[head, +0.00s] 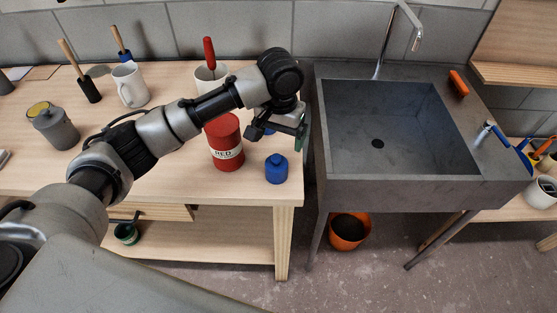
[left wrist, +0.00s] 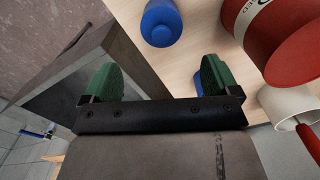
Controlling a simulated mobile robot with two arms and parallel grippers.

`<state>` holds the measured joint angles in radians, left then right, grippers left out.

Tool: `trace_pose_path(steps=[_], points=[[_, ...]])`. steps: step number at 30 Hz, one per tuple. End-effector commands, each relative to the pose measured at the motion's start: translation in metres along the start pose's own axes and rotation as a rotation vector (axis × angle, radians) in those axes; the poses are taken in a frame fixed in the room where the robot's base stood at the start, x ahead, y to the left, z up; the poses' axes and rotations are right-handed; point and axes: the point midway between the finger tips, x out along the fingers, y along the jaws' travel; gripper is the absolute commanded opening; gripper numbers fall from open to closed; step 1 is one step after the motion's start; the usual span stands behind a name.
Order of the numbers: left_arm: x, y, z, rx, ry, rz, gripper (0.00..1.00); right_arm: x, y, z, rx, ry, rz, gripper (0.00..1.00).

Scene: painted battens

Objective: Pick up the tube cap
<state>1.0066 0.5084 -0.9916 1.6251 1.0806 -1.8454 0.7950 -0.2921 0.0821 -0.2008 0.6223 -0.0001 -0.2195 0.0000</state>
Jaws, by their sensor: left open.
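I cannot make out a part that is clearly the tube cap. A small blue container (head: 276,170) with a narrower round top stands upright near the table's front right corner. It also shows in the left wrist view (left wrist: 160,24), beyond the fingertips. My left gripper (head: 286,132) is above and behind it in the head view, near the table's right edge. In the left wrist view its green-padded fingers (left wrist: 158,80) are wide apart, with nothing between them. My right gripper is not in view.
A red can (head: 227,152) marked RED stands left of the blue container. A white mug (head: 203,83) with a red-handled tool is behind it. The grey sink (head: 410,192) is to the right, past a narrow gap. An orange bucket (head: 348,231) is below.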

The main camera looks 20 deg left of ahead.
Motion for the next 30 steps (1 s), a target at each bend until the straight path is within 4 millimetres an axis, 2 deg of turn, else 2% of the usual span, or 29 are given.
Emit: trace_pose_path(steps=[4,9,14,21,30], points=[[0.026,0.0,0.001,0.001,-0.005,0.0,0.9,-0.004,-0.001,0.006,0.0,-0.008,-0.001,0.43],[0.043,0.0,0.001,0.001,0.0,0.001,0.9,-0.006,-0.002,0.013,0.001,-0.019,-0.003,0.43],[0.057,-0.002,0.002,0.001,-0.003,0.0,0.9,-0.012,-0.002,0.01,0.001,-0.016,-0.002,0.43],[0.091,-0.004,0.003,0.003,-0.001,0.001,0.9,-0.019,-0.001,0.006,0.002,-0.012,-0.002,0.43],[0.097,-0.004,0.003,0.003,0.001,0.001,0.9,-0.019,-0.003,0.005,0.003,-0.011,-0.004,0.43]])
